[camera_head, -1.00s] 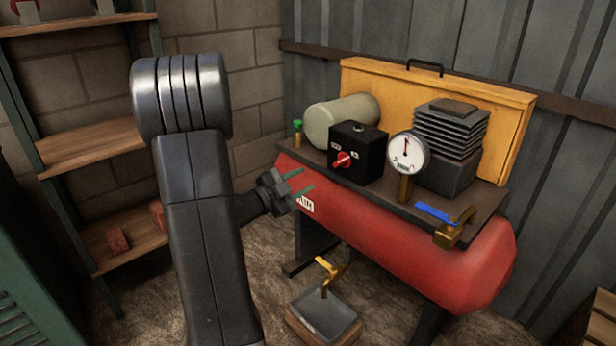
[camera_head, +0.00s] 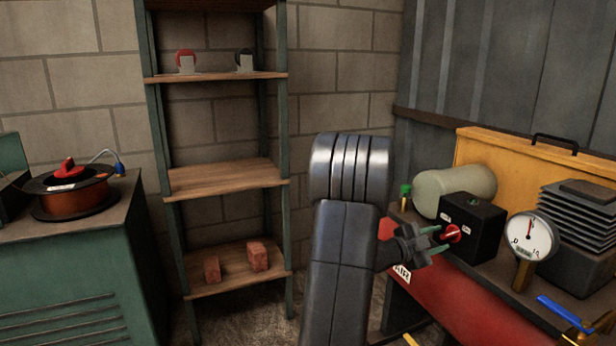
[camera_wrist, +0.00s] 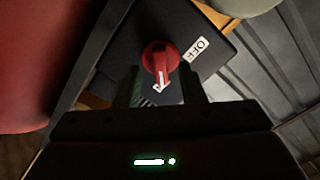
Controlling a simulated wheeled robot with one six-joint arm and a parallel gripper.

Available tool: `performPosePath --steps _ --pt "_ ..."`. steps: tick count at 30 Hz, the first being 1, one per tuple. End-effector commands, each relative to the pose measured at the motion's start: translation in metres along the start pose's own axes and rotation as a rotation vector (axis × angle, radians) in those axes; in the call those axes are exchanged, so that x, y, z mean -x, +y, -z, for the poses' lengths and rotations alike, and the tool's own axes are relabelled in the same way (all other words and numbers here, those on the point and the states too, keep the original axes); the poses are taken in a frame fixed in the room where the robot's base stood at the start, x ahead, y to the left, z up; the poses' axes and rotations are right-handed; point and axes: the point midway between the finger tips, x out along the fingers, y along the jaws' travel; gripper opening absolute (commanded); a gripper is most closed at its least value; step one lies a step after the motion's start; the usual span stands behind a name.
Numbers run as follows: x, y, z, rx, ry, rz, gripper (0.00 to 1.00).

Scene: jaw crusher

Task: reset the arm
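My gripper (camera_head: 444,240) is in front of the black switch box (camera_head: 481,229) on the compressor. Its two green fingers are apart with nothing held between them. The red knob (camera_head: 452,233) on the box is just beyond the fingertips. In the wrist view the red knob (camera_wrist: 160,58) shows between and past the open fingers (camera_wrist: 160,85). I cannot tell whether a finger touches the knob.
The red tank (camera_head: 455,300) carries a pressure gauge (camera_head: 529,237), a finned block (camera_head: 583,230) and a blue-handled valve (camera_head: 565,315). A wooden shelf (camera_head: 225,178) stands left of my arm. A green cabinet (camera_head: 75,265) with an orange reel (camera_head: 72,193) is further left.

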Motion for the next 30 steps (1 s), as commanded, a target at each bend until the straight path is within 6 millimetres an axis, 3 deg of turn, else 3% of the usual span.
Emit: performPosePath --steps 7,19,25,30 --pt "-0.028 0.0 0.0 -0.001 0.0 0.0 0.36" --pt "-0.032 0.0 0.0 0.004 0.0 0.0 0.36" --pt "-0.023 -0.002 0.0 0.0 -0.002 0.002 0.36" --pt "0.003 -0.003 0.001 0.002 -0.004 0.002 0.36"
